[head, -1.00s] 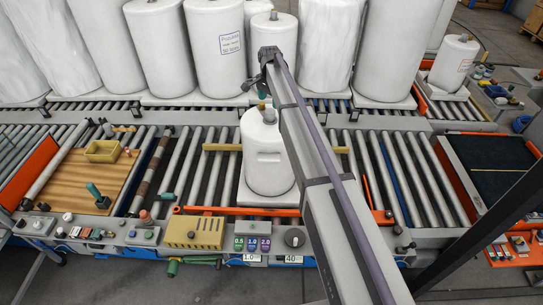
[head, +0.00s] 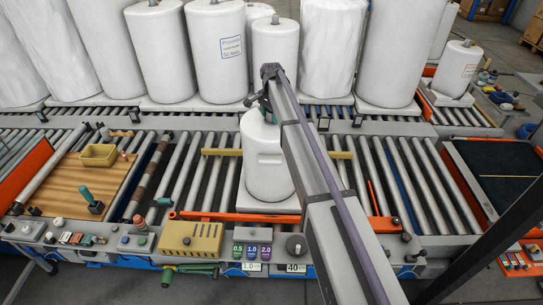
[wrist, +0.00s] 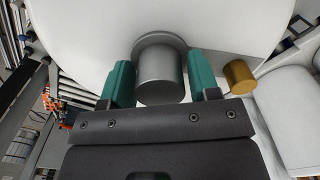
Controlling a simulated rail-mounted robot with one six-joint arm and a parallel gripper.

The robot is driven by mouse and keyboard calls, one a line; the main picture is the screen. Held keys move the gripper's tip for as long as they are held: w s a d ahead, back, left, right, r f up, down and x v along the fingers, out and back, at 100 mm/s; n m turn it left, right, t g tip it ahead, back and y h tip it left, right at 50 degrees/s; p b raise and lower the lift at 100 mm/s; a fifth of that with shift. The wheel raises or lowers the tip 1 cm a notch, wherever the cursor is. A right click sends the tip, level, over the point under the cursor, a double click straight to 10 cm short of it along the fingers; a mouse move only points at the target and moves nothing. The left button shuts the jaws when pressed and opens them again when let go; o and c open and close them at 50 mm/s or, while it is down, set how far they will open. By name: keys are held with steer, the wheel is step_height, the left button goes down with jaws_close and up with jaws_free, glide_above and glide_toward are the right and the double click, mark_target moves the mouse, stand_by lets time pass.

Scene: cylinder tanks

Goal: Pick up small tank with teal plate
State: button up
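A white small tank (head: 266,165) stands upright on a pale base plate on the front roller conveyor, partly behind my arm in the head view. In the wrist view its white top (wrist: 80,30) fills the upper part, with a grey round knob (wrist: 160,78) and a brass stub (wrist: 239,77) to the right. My gripper (wrist: 160,82) has one teal finger on each side of the knob, very close to it, with a slight gap showing at the right. My arm hides most of the gripper in the head view. I see no clear teal plate on this tank.
Large white tanks (head: 222,45) line the back conveyor, and another small tank (head: 458,68) stands at the far right. A yellow bar (head: 222,152) lies behind the front tank and an orange rail (head: 215,216) runs before it. Bare rollers (head: 410,175) lie to the right.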

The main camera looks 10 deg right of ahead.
steer(key=c, duration=1)
steer(key=shift+r, duration=0.1)
